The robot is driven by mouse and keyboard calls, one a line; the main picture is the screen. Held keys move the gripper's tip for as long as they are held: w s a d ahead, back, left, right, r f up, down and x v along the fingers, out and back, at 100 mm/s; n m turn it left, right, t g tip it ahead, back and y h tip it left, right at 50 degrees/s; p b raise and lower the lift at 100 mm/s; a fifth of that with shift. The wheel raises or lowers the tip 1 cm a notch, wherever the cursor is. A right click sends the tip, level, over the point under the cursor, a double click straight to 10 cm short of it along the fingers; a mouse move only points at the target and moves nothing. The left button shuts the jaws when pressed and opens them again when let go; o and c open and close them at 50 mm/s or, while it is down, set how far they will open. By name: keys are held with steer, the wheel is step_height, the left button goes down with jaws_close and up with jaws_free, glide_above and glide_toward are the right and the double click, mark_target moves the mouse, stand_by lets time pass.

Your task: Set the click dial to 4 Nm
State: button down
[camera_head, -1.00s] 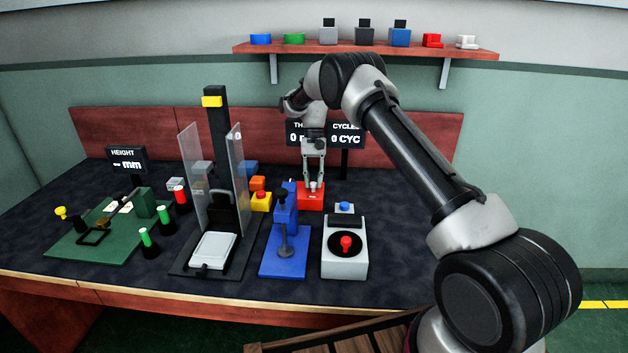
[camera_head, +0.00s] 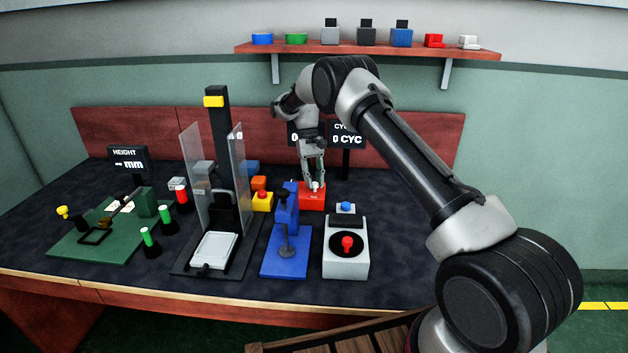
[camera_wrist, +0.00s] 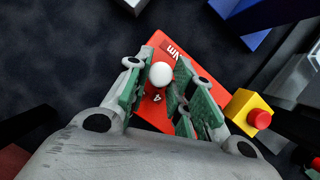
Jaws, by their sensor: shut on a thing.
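The click dial is a red box (camera_head: 312,203) on the table behind the blue press; it also shows in the wrist view (camera_wrist: 148,116). It has a round white knob (camera_wrist: 161,75) on top, with "Nm" marked on one side and a "4" on the other. My gripper (camera_head: 314,184) points down over the box. In the wrist view its green-padded fingers (camera_wrist: 160,82) stand on either side of the white knob, shut on it. The knob's pointer, if any, is hidden, so the current setting cannot be read.
A yellow box with a red button (camera_head: 262,200) stands left of the red box. In front are the blue press (camera_head: 287,262) and a grey box with a red knob (camera_head: 346,262). The clear-walled press (camera_head: 217,200) rises further left. A display (camera_head: 346,137) stands behind my gripper.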

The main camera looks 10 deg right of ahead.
steer(key=c, duration=1.2)
jaws_free()
steer(key=v, duration=1.2)
